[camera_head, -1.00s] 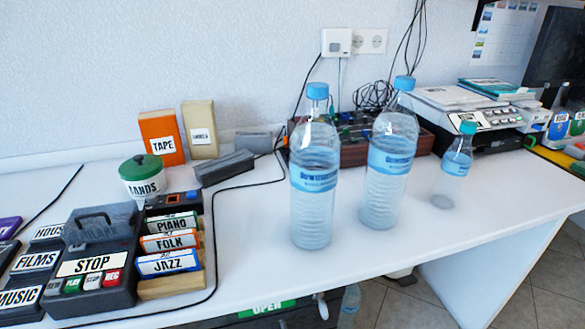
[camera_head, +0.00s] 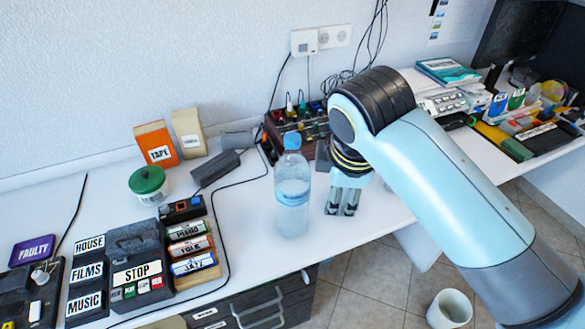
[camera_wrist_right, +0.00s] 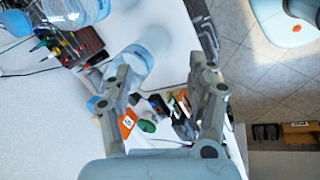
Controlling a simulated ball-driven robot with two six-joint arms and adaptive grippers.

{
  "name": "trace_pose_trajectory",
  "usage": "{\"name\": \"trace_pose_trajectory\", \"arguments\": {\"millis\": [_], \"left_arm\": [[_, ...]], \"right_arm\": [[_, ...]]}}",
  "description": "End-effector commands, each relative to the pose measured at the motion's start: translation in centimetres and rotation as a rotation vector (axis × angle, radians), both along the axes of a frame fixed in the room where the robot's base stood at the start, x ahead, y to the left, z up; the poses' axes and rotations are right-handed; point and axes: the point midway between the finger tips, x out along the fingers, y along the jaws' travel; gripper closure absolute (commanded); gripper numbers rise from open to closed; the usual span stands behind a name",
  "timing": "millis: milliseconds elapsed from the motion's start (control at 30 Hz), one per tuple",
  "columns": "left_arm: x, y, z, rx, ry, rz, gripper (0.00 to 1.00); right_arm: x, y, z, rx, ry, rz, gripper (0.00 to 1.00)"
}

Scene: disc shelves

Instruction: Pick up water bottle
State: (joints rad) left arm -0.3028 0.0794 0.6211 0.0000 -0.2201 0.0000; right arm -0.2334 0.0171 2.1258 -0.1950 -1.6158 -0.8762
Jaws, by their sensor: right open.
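A clear water bottle (camera_head: 292,197) with a blue cap and blue label stands upright on the white desk in the head view. My right gripper (camera_head: 342,205) points down just right of it, apart from it in the picture, with its jaws open. In the right wrist view a clear bottle (camera_wrist_right: 147,52) shows beyond my open right gripper (camera_wrist_right: 160,68), partly behind the left finger. Another bottle (camera_wrist_right: 75,10) is cut off at the top left. I cannot tell whether any bottle lies between the fingers. My left gripper is out of view.
A dark rack of gear (camera_head: 300,122) stands behind the bottle. Labelled boxes and a STOP unit (camera_head: 137,272) fill the desk's left. A green-lidded tub (camera_head: 148,184) stands near them. Drawers (camera_head: 270,303) are below the front edge. A white bin (camera_head: 449,308) stands on the floor.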

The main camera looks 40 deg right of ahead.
Motion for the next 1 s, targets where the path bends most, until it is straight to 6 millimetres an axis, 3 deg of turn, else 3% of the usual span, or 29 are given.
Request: {"name": "trace_pose_trajectory", "arguments": {"millis": [33,300,500,633,833,1000], "left_arm": [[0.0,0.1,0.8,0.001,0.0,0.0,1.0],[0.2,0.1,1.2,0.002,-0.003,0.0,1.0],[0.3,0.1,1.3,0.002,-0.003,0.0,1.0],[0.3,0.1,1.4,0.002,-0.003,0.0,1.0],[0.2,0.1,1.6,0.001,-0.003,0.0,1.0],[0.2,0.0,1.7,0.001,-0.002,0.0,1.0]], "right_arm": [[1.9,0.1,1.8,-0.048,0.027,0.115,0.43],[10.2,1.0,6.6,-0.302,0.276,0.807,0.43],[13.1,1.7,8.7,-0.381,0.386,1.089,0.43],[13.6,1.4,8.2,-0.395,0.411,1.14,0.43],[14.2,0.3,5.1,-0.395,0.411,1.14,0.43],[14.5,-0.2,3.7,-0.396,0.408,1.138,0.43]]}}
